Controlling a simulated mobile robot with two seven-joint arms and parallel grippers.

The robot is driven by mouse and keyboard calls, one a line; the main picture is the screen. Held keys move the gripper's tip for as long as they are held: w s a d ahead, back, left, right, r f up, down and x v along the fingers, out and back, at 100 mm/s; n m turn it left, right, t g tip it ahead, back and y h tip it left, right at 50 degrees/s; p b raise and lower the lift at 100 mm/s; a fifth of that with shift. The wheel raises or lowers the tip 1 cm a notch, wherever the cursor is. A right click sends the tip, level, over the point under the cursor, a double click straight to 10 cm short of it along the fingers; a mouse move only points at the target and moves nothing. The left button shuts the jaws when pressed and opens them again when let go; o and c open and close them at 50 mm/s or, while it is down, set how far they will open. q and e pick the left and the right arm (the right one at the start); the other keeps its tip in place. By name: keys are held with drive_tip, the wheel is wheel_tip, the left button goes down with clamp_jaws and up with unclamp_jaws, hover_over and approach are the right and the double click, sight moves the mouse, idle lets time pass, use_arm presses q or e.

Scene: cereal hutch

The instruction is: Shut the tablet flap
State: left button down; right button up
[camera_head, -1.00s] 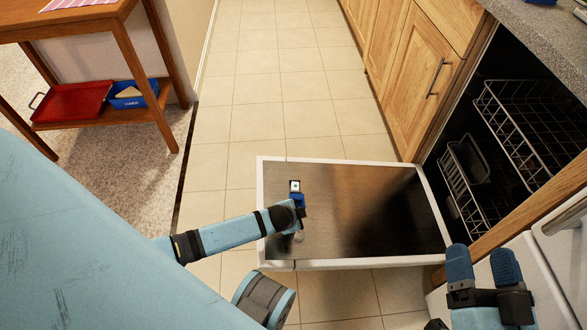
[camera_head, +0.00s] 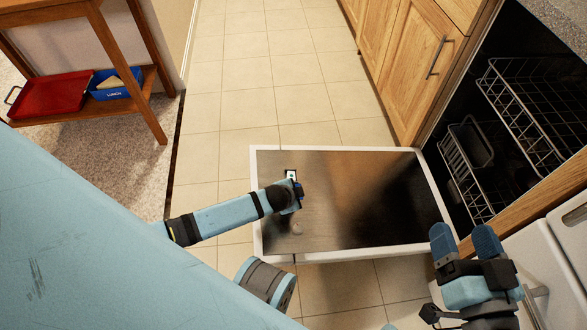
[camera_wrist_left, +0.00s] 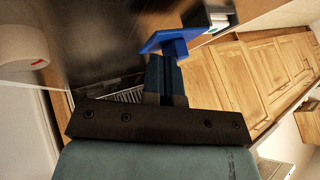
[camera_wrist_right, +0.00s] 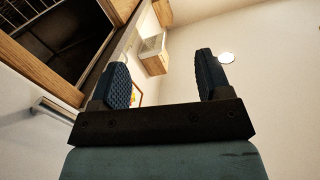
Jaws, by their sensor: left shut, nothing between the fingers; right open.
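The tablet flap (camera_wrist_left: 165,42) is a small blue plate in the left wrist view, standing tilted off its pale dispenser (camera_wrist_left: 220,20). The dispenser also shows in the head view (camera_head: 291,175), on the inner face of the lowered dishwasher door (camera_head: 345,200). My left gripper (camera_wrist_left: 166,75) is shut and empty. Its fingertips are right at the flap's near side; I cannot tell whether they touch. In the head view the left wrist partly hides the flap. My right gripper (camera_head: 465,240) is open and empty, near the door's right front corner.
Dishwasher racks (camera_head: 520,115) sit inside the open machine at right. Wooden cabinets (camera_head: 410,70) stand behind it. A wooden side table (camera_head: 130,40) at left holds a red tray (camera_head: 50,92) and a blue lunch box (camera_head: 118,95). The tiled floor beyond the door is clear.

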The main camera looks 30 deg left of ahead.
use_arm(q)
drive_tip(key=w+a, duration=0.1)
drive_tip(key=w, duration=0.1)
drive_tip(key=w+a+p, duration=0.1)
drive_tip(key=w+a, duration=0.1)
drive_tip(key=w+a+p, duration=0.1)
drive_tip(key=w, duration=0.1)
drive_tip(key=shift+a, duration=0.3)
use_arm(e)
wheel_tip(320, 180, up, 3)
drive_tip(key=shift+d+r+t, duration=0.1)
drive_tip(key=shift+t, duration=0.5)
use_arm(q)
drive_tip(key=shift+r, duration=0.1)
